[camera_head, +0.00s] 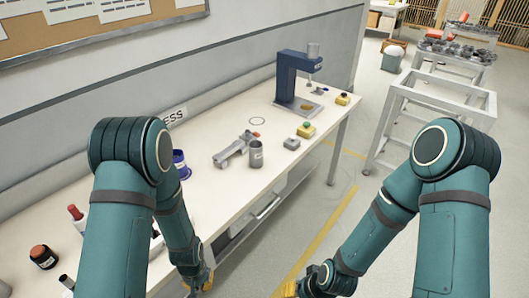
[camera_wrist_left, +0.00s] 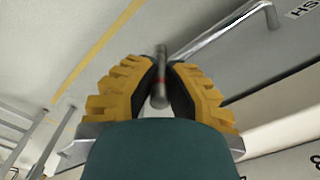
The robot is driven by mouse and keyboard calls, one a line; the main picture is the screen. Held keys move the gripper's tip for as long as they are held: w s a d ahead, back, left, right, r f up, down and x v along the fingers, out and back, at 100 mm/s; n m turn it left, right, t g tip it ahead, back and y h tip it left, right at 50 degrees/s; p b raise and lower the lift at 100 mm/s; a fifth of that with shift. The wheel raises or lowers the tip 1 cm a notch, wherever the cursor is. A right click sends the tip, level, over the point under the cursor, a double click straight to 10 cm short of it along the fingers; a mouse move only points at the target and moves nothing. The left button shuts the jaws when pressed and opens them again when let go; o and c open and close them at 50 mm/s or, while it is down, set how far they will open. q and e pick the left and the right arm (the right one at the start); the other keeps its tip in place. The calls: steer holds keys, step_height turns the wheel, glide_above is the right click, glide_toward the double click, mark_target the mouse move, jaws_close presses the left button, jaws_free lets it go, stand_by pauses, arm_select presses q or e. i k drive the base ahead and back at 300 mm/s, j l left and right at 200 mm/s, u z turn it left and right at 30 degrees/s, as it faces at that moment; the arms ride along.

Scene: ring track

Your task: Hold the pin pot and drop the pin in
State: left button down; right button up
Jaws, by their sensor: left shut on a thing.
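In the head view, the left gripper (camera_head: 203,283) shows at the bottom, in front of the bench's front edge, and the pin cannot be made out there. A small grey cylindrical pot (camera_head: 256,155) with a label stands upright on the bench, apart from both grippers; I cannot tell whether it is the pin pot. My right gripper (camera_head: 289,289) shows only partly at the bottom edge, so its jaws cannot be judged.
A blue container (camera_head: 180,163), a grey tool (camera_head: 232,150) and a blue press (camera_head: 293,80) stand on the white bench (camera_head: 215,195). Bottles, including a dark jar (camera_head: 43,257), stand at lower left. A drawer handle (camera_wrist_left: 225,28) is near the left gripper.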

mark_target(256, 147)
steer(key=i+l, duration=0.25)
steer(key=l, duration=0.15)
steer(key=i+l, duration=0.5)
steer(key=l, duration=0.25)
steer(key=i+l, duration=0.25)
steer(key=l, duration=0.15)
steer(key=i+l, duration=0.25)
steer(key=i+l+u, duration=0.1)
steer(key=l, duration=0.4)
steer(key=i+l+u, duration=0.1)
steer(key=u, duration=1.1)
steer(key=i+l, duration=0.05)
steer(key=l, duration=0.05)
